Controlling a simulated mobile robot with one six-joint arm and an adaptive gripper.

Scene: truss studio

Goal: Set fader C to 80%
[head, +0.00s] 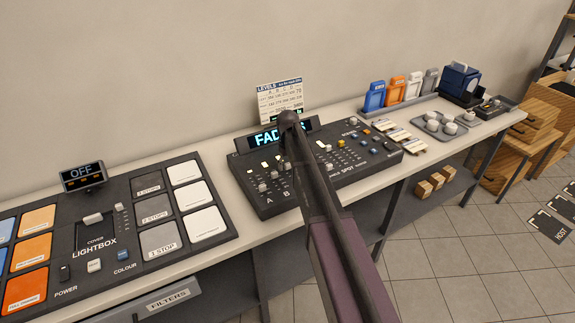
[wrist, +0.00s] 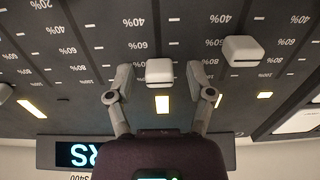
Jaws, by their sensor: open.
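The fader panel (head: 262,205) is a dark console with letters A and B showing at its front; my arm covers the letters beyond them. In the wrist view, which is upside down, a white fader cap (wrist: 159,72) stands between the two fingers of my gripper (wrist: 160,82). The gripper is open, with a finger on either side and small visible gaps. The cap appears near the 80% row, past the 60% marks; its exact setting is unclear. Its letter is hidden. Another white cap (wrist: 240,50) sits to the right, nearer 60%. The gripper is hidden in the head view.
A lit display (head: 268,138) stands behind the panel, with a levels card (head: 281,98) above it. The lightbox console (head: 130,215) lies to the left. A tray with white knobs (head: 447,124) and coloured holders (head: 398,88) stand to the right.

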